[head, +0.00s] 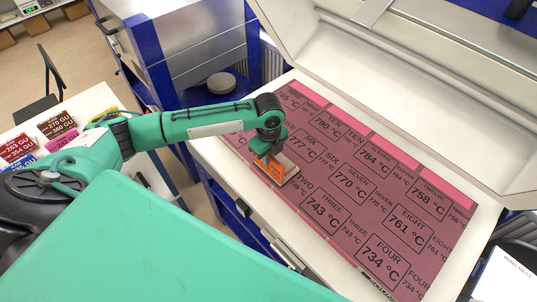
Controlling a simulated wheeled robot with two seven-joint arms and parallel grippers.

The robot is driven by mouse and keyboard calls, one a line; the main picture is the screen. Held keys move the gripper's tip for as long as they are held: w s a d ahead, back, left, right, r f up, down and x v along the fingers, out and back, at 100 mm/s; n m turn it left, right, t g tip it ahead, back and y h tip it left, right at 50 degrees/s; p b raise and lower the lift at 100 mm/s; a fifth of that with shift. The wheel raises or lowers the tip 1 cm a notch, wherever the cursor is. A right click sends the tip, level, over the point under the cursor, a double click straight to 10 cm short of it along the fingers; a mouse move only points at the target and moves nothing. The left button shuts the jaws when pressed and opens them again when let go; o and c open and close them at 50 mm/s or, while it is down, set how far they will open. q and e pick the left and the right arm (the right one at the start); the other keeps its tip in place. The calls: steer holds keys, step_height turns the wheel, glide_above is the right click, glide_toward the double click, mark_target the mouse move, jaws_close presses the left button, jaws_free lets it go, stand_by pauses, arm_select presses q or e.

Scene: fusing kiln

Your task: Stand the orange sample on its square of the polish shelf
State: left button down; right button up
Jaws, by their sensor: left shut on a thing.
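The orange sample (269,168) is held between the fingers of my left gripper (268,155) in the middle of the head view. The gripper points down and is shut on it. The sample is over a pink board (340,185) marked with numbers and temperatures, by the SIX and TWO cells. A pale block or pad shows right beside the sample; I cannot tell whether they touch. Coloured squares marked in GU (57,124) show on a white surface (92,101) at the left, partly hidden by my left arm. I see no orange square among them. My right gripper is not in view.
The pink board lies in an open white-rimmed kiln with its large lid (410,75) raised behind. A blue and steel kiln (185,50) stands behind my left arm, with a round disc (221,83) on its ledge. A dark chair (45,95) stands at the far left.

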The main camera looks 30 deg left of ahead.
arm_select(q)
steer(key=shift+f, duration=0.2)
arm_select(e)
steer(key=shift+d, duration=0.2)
arm_select(q)
steer(key=c, duration=1.4)
jaws_free()
steer(key=shift+f, duration=0.1)
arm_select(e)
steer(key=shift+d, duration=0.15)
